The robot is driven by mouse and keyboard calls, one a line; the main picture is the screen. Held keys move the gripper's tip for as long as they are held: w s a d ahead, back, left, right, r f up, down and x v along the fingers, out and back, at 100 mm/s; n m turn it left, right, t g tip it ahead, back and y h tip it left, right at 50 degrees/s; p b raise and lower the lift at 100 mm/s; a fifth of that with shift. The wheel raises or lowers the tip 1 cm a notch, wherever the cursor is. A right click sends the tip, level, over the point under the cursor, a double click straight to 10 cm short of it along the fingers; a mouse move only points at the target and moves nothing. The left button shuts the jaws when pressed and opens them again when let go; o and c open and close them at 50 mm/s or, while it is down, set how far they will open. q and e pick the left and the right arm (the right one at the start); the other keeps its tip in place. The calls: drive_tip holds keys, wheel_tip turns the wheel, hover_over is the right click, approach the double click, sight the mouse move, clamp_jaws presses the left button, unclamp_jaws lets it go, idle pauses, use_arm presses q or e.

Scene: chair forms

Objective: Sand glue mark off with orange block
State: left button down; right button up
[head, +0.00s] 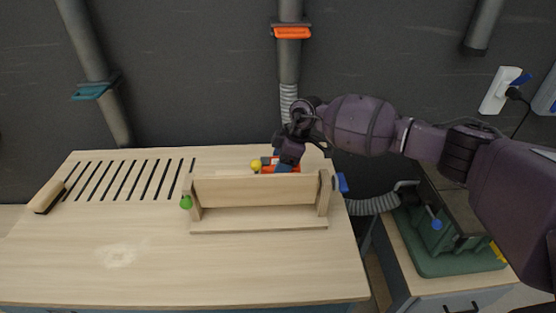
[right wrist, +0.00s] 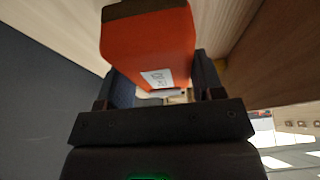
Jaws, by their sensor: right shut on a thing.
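My right gripper (head: 287,163) is shut on the orange block (head: 268,169), behind the upright wooden board of a rack at the back of the bench. The board hides the lower part of the block in the head view. In the right wrist view the orange block (right wrist: 148,48) sits between the fingers, with a dark brown end face and a small white label. The glue mark (head: 118,255), a pale irregular patch, is on the bench top at the front left, well away from the gripper. My left gripper is not in view.
The wooden rack (head: 255,191) stands between the gripper and the bench's front, with a green knob (head: 186,202) and a yellow knob (head: 256,166). A brush (head: 47,196) lies by the slots at left. A green machine (head: 440,235) is at right. The bench's front is clear.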

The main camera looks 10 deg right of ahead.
drive_tip(key=shift+a, duration=0.15)
drive_tip(key=shift+w+a, duration=0.25)
drive_tip(key=shift+a, duration=1)
drive_tip(key=shift+d, duration=0.1)
drive_tip(key=shift+s+d+r+p, duration=0.15)
drive_tip(key=shift+d+p, duration=0.2)
drive_tip(key=shift+d, duration=0.3)
drive_tip(key=shift+s+d+f+p, duration=0.1)
drive_tip(key=shift+d+p, duration=0.2)
drive_tip(key=shift+d, duration=0.35)
drive_tip(key=shift+r, duration=0.1)
drive_tip(key=shift+r, duration=4.45)
